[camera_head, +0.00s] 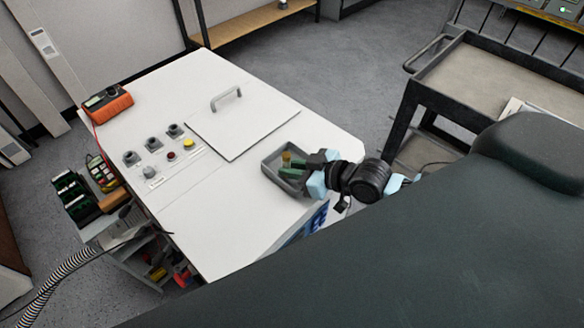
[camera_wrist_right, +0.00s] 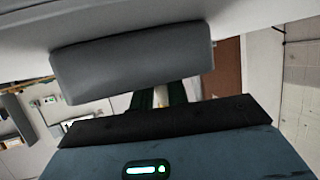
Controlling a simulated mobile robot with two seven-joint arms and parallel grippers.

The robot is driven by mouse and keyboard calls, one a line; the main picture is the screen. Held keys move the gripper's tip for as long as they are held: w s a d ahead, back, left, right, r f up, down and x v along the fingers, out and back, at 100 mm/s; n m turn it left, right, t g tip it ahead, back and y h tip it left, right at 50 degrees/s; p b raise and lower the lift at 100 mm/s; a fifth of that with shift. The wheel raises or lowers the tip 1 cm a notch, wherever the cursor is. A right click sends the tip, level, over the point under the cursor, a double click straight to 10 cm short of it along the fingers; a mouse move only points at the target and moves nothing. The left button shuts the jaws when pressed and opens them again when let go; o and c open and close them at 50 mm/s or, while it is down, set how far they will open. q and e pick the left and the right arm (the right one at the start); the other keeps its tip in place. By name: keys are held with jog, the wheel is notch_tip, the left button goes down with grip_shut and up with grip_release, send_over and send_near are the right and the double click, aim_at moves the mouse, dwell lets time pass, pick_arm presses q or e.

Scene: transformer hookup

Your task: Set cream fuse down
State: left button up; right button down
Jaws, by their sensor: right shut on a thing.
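My right gripper (camera_head: 297,167) reaches in from the right over the grey tray (camera_head: 271,177) on the white worktop. Its green fingers are shut on the cream fuse, which shows in the right wrist view (camera_wrist_right: 161,95) as a pale cylinder between them. In the head view only a small tan-yellow piece (camera_head: 286,157) shows by the fingertips. The fingers are at or just inside the tray; I cannot tell whether the fuse touches its floor. The tray's grey outer wall also shows in the right wrist view (camera_wrist_right: 130,62). My left gripper is not in view.
The white worktop (camera_head: 215,225) has a panel with a handle (camera_head: 226,97), several knobs and buttons, and an orange meter (camera_head: 107,103) at the far left corner. Open worktop lies left of the tray. A dark cart (camera_head: 500,75) stands at the upper right.

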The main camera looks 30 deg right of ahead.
jog(key=shift+f, duration=0.25)
jog(key=shift+f, duration=0.1)
jog(key=c, duration=1.6)
grip_release()
jog(key=shift+c, duration=0.2)
jog(key=shift+r, duration=0.25)
jog(key=v, duration=1.2)
jog(key=shift+f, duration=0.2)
